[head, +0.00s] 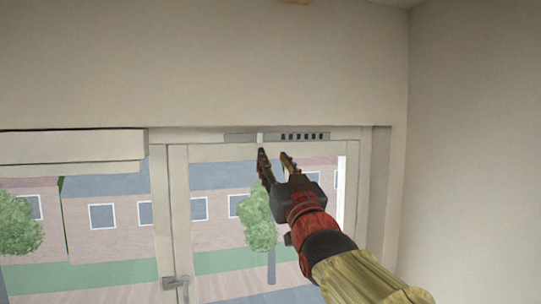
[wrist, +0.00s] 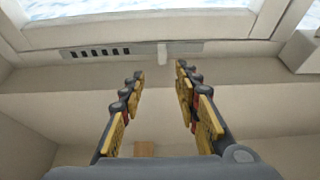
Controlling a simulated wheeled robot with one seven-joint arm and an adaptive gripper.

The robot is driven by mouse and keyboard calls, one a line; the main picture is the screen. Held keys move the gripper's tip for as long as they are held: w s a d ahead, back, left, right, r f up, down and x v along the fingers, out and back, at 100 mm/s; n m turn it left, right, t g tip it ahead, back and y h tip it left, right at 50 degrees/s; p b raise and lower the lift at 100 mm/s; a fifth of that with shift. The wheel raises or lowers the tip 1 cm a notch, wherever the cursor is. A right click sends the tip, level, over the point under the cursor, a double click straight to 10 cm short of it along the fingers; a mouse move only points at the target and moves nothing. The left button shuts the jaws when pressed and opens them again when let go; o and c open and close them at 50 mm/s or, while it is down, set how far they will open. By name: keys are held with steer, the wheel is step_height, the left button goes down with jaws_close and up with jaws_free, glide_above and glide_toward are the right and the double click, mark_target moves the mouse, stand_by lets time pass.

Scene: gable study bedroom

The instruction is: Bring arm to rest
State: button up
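My gripper (head: 273,155) is raised in front of the upper window frame, at the end of my stretched arm. Its two fingers stand apart with nothing between them. The wrist view shows the same open, empty gripper (wrist: 160,72), its fingertips pointing toward the vent strip. The grey vent strip (head: 303,136) is set in the frame above the pane, with a row of dark slots at its right in the head view. A small pale slider knob (head: 260,138) is just above the left fingertip. The knob also shows beyond the gap between the fingers in the wrist view (wrist: 162,54).
A window handle (head: 175,283) is at the lower left on the frame. A white box-like casing (head: 70,147) juts out at the upper left. A bare wall (head: 475,150) stands to the right of the arm. The wall above the window is clear.

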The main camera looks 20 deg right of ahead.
steer(key=shift+s+f, duration=0.15)
steer(key=shift+s, duration=0.05)
stand_by(0.3)
step_height(320, 180, down, 22)
steer(key=s+d+g+b, duration=0.1)
steer(key=g, duration=0.6)
steer(key=s+a+f+g+b, duration=0.1)
steer(key=s+f+g+b, duration=0.2)
steer(key=f, duration=1.1)
steer(key=s+f+g+b, duration=0.3)
steer(key=s+f+b, duration=0.7)
steer(key=s+f, duration=0.5)
steer(key=s+a+f+g+b, duration=0.1)
steer(key=s+f+g+b, duration=0.2)
steer(key=s+f+b, duration=0.3)
steer(key=s+f, duration=0.5)
steer(key=f, duration=0.3)
steer(key=shift+a+f+g, duration=0.2)
steer(key=shift+a+g, duration=0.1)
steer(key=shift+g, duration=0.1)
